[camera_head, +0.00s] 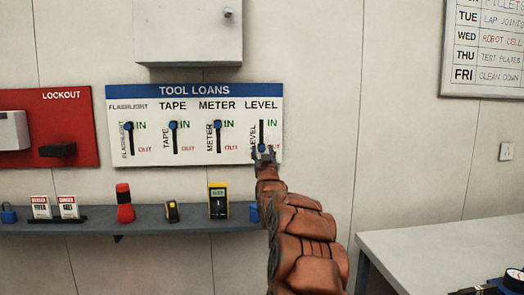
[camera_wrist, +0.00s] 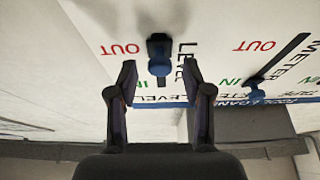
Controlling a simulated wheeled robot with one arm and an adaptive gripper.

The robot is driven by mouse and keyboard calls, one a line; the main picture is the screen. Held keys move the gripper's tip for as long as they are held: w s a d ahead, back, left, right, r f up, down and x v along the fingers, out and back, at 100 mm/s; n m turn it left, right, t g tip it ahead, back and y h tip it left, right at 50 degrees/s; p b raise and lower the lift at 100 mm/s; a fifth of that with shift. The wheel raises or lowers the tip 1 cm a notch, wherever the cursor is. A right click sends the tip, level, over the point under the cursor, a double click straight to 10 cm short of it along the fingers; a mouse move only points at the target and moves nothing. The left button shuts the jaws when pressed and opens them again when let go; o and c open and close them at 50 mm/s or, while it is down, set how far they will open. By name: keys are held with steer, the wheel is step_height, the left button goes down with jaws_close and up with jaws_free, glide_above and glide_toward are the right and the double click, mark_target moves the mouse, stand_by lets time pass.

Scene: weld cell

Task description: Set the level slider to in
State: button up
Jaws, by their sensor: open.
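The TOOL LOANS board (camera_head: 195,96) hangs on the wall with four columns, LEVEL at the right. The level slider's blue knob (camera_head: 262,148) is at the low end of its dark vertical slot, beside the red OUT. In the wrist view, upside down, the level slider's knob (camera_wrist: 159,67) shows near OUT. My gripper (camera_head: 263,155) is at this knob and partly covers the low part of the LEVEL column. In the wrist view my gripper (camera_wrist: 158,68) is open, one finger on each side of the knob, with gaps between. I cannot tell how deep the fingers reach.
The meter slider's knob (camera_head: 217,123), left of LEVEL, is up at IN, as are the tape and flashlight sliders. A shelf (camera_head: 160,222) below holds a red flashlight, a tape and a yellow meter. A grey cabinet (camera_head: 188,30) hangs above. A table (camera_head: 440,245) stands right.

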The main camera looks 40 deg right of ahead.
steer(key=shift+w+d+r, duration=0.2)
steer(key=shift+w+d, duration=0.1)
steer(key=shift+w, duration=0.15)
steer(key=shift+c, duration=0.3)
jaws_close()
